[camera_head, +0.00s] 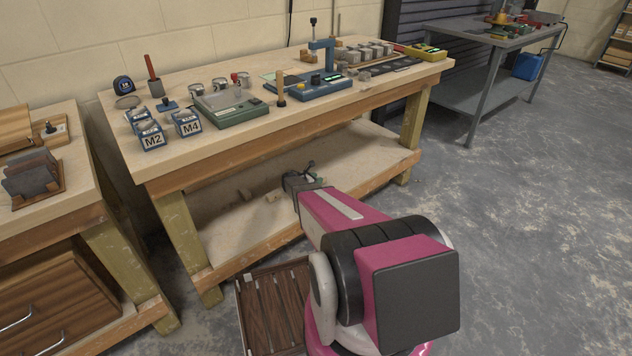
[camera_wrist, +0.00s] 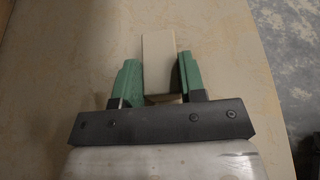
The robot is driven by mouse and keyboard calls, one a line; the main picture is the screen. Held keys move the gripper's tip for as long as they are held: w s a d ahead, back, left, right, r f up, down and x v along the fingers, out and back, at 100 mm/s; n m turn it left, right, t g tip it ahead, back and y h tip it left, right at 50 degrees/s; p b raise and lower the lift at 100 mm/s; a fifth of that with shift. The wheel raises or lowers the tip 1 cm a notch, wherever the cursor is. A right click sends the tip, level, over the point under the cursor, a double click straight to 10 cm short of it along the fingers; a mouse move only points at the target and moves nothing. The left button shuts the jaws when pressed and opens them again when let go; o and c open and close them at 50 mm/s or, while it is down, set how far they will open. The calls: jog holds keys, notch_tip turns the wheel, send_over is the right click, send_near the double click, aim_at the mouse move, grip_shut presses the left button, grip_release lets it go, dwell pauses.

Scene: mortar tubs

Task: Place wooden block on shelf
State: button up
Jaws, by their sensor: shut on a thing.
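My gripper (camera_wrist: 160,78) has two green fingers and is shut on a pale wooden block (camera_wrist: 159,58), which sticks out past the fingertips. In the head view my gripper (camera_head: 304,179) is over the bench's lower shelf (camera_head: 235,222), beneath the worktop. The held block cannot be made out clearly in the head view. The wrist view shows the pale shelf surface (camera_wrist: 70,60) behind the block. I cannot tell whether the block touches the shelf.
Small wooden pieces (camera_head: 272,197) lie on the shelf left of my gripper. The worktop (camera_head: 250,140) above carries tubs, scales and tools. A slatted dark wooden pallet (camera_head: 262,312) is on the floor in front. The shelf's right part is clear.

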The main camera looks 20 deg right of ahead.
jog(key=shift+f, duration=0.4)
jog(key=shift+f, duration=0.15)
jog(key=o, duration=0.9)
